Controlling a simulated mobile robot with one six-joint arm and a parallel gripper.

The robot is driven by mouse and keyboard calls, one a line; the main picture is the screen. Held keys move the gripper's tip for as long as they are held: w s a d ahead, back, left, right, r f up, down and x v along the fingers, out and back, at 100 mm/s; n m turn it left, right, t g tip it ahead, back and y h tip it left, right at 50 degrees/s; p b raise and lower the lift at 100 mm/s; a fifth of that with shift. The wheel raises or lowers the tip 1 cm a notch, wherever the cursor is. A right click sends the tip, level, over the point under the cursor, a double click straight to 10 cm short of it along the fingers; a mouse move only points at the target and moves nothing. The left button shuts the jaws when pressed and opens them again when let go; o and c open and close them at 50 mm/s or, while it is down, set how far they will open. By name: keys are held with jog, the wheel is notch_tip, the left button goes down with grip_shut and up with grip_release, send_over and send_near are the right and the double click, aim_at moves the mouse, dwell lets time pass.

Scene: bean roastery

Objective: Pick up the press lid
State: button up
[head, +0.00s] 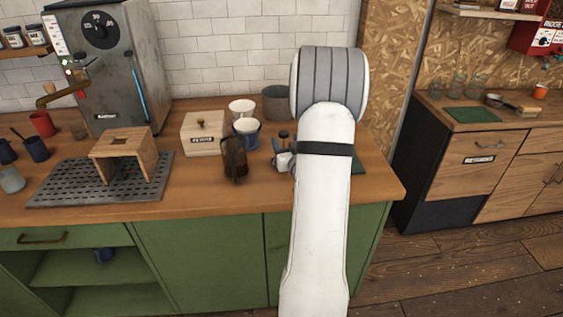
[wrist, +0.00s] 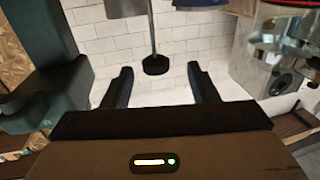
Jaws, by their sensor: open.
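In the wrist view, which looks inverted, a black round knob on a thin metal rod (wrist: 152,35) shows between and beyond my fingertips. It looks like the press lid's plunger; its lower part is out of frame. In the head view, a small black knob (head: 283,135) beside my arm may be the same piece. My gripper (wrist: 157,70) is open, with nothing touching its fingers that I can see. In the head view I cannot clearly make it out behind my arm. The dark glass press (head: 235,160) stands on the counter, left of my arm.
A wooden stand (head: 122,148) on a perforated tray (head: 60,190) and the grey machine (head: 110,70) are left. The front edge is clear.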

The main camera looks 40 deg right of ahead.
aim_at(285, 136)
jog(key=x, duration=0.1)
jog(key=p+x, duration=0.1)
jog(key=x, duration=0.2)
jog(key=shift+s+d+r, duration=0.15)
jog(key=shift+r, duration=0.15)
jog(key=shift+w+d+f, duration=0.1)
jog(key=shift+w+d, duration=0.05)
jog(key=shift+w, duration=0.25)
grip_shut()
